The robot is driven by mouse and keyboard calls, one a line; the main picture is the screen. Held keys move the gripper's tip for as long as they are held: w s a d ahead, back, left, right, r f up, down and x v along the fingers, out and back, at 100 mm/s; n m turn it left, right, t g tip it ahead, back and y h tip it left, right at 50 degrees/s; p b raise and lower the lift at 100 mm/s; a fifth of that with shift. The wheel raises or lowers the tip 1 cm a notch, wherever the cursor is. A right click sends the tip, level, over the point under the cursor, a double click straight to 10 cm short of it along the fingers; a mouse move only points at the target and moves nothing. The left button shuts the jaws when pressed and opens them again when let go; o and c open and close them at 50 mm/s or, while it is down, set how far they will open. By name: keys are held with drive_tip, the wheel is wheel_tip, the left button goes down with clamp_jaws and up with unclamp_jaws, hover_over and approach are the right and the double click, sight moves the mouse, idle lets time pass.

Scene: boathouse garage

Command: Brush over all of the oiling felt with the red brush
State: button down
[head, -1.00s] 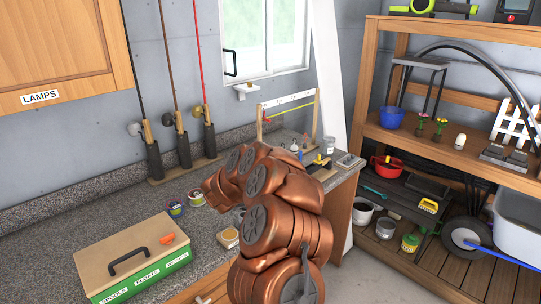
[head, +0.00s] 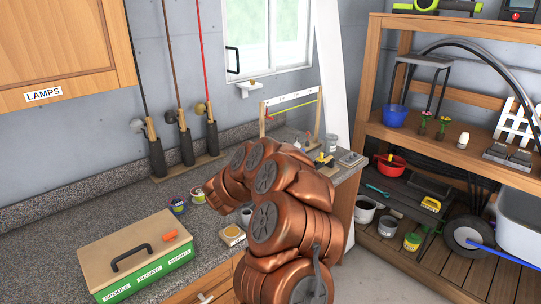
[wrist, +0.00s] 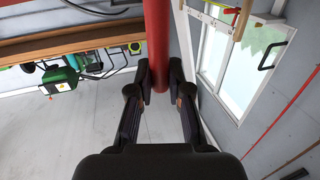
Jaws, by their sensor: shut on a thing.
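My gripper (wrist: 160,78) shows in the wrist view with its two dark fingers closed on a thick red rod, which looks like the red brush's handle (wrist: 156,32). The handle runs up out of that picture, so the bristles are out of sight. In the head view my copper-coloured arm reaches over the counter and hides my gripper and the brush. I cannot pick out the oiling felt for sure. A small square pale pad (head: 232,236) with a yellowish top lies on the counter just left of my arm, but I cannot tell if it is the felt.
A green-sided box (head: 140,262) with a black handle stands at the counter's front left. Small round tins (head: 179,206) lie behind it. Fishing rods (head: 186,148) stand against the wall. A wooden shelf unit (head: 455,160) stands at right. The counter's left back is clear.

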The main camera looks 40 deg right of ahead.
drive_tip(key=shift+s+a, duration=0.2)
drive_tip(key=shift+s, duration=0.15)
drive_tip(key=w, duration=0.1)
drive_tip(key=w+p, duration=0.1)
drive_tip(key=w, duration=0.1)
drive_tip(key=shift+a, duration=0.35)
idle(1.0)
drive_tip(key=shift+s, duration=0.2)
